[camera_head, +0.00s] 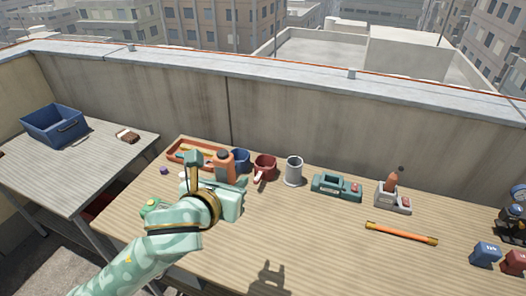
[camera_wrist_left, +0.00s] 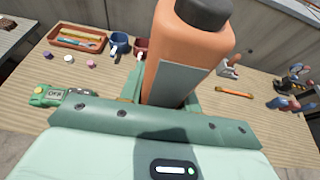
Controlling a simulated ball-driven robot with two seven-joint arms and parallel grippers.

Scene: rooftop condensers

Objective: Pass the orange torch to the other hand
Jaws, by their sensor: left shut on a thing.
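The orange torch (camera_head: 224,168) is upright in my left gripper (camera_head: 217,180), above the left part of the wooden table. My left gripper is shut on it. In the left wrist view, the torch (camera_wrist_left: 190,50) stands between the green fingers, with its black cap on top and a pale label on its side. Its lower end is hidden by the gripper. My right gripper is not in view in either picture.
Behind the torch are an orange tray (camera_head: 181,158), a blue mug (camera_head: 241,157), a red mug (camera_head: 264,164) and a grey cup (camera_head: 293,172). A green meter (camera_head: 152,206) lies left of my arm. An orange stick (camera_head: 401,233) lies right. The table's front middle looks clear.

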